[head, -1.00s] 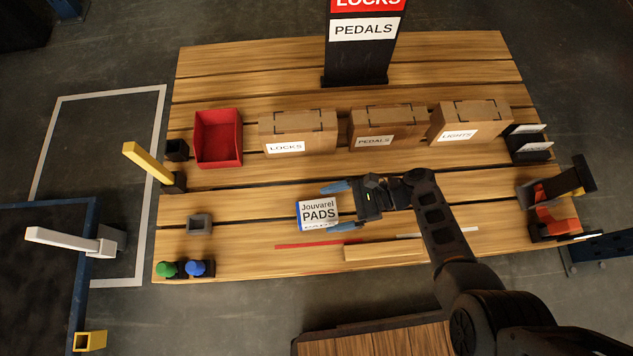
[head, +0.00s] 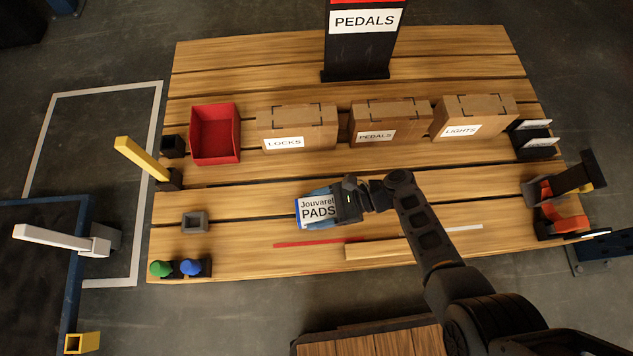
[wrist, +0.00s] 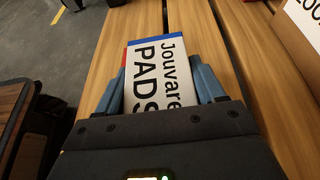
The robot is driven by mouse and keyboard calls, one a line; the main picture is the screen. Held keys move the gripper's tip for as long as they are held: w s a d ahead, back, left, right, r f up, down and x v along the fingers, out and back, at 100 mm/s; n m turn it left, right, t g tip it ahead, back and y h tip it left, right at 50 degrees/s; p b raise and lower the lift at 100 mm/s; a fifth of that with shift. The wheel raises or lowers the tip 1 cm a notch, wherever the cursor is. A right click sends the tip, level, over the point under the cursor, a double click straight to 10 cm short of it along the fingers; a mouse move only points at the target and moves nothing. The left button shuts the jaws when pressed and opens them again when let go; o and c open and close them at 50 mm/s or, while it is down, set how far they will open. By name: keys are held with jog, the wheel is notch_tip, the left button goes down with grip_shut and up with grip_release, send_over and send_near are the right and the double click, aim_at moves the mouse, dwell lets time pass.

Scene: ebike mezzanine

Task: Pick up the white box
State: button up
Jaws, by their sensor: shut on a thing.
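The white box (head: 313,209), printed "Jouvarel PADS" with blue and red edges, is at the middle of the wooden table. My gripper (head: 322,207) has come in from the right and is shut on it, with blue fingers along two opposite sides. In the wrist view the white box (wrist: 160,75) sits between the two fingers of my gripper (wrist: 160,82), its print running sideways. The near end of the box is hidden by the gripper body. I cannot tell whether the box still touches the table.
Cardboard boxes marked LOCKS (head: 297,126), PEDALS (head: 390,122) and LIGHTS (head: 474,117) stand behind, beside a red bin (head: 215,134). A wooden strip (head: 380,249) and a red strip (head: 315,243) lie in front. Green (head: 160,268) and blue (head: 191,266) knobs stand at the front left.

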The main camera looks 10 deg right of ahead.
jog(key=c, duration=0.6)
jog(key=shift+o, duration=0.2)
jog(key=shift+r, duration=0.1)
